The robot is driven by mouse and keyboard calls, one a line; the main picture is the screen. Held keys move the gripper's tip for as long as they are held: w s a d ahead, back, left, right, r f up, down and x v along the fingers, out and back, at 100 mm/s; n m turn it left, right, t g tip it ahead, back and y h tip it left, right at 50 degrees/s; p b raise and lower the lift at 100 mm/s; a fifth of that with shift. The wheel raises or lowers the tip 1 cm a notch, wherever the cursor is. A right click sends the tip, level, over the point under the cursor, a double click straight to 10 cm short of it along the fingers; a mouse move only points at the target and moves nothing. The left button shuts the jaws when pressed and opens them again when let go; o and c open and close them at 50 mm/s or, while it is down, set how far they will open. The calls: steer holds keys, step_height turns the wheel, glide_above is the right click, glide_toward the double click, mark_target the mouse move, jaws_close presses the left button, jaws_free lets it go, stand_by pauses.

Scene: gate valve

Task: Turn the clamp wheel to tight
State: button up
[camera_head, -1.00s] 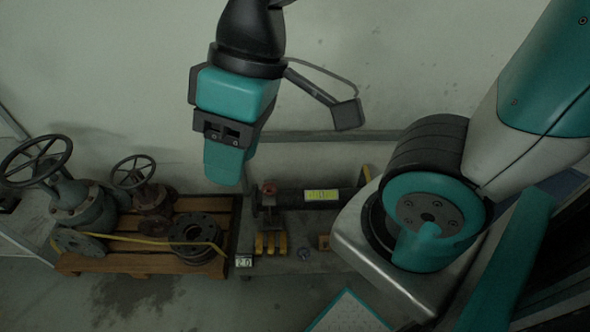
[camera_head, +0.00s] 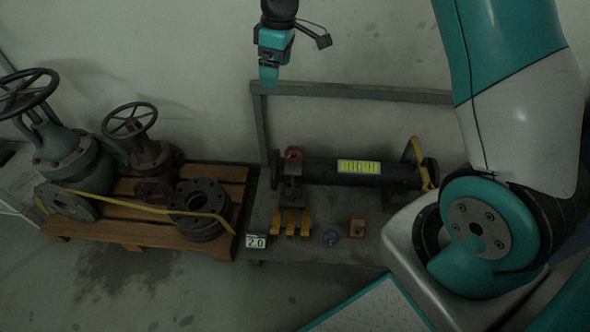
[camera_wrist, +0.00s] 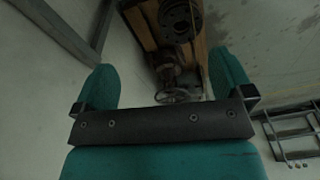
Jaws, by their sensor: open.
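No part is clearly marked as the clamp wheel. A small red part (camera_head: 293,154) tops a dark upright fitting at the left end of a black pipe (camera_head: 350,172) on a low grey bench; its detail is too small to read. A small round bluish item (camera_head: 330,238) lies on the bench front. My gripper (camera_head: 268,77) is raised near the wall, above and apart from the bench. In the wrist view my gripper (camera_wrist: 163,62) is open, with a valve handwheel (camera_wrist: 178,97) seen far off between its teal fingers.
A wooden pallet (camera_head: 140,239) left of the bench holds a large grey valve (camera_head: 70,155), a rust-brown valve (camera_head: 150,155) and dark flanges (camera_head: 198,205). Yellow blocks (camera_head: 290,222) and a "2.0" display (camera_head: 256,241) sit at the bench front. A rail (camera_head: 350,92) runs behind.

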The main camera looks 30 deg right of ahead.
steer(key=n+h+b, duration=0.1)
steer(key=b, duration=0.6)
glide_toward(295, 152)
step_height(295, 152, down, 9)
steer(key=b, duration=0.6)
steer(key=shift+w+r, duration=0.1)
steer(key=c, duration=0.9)
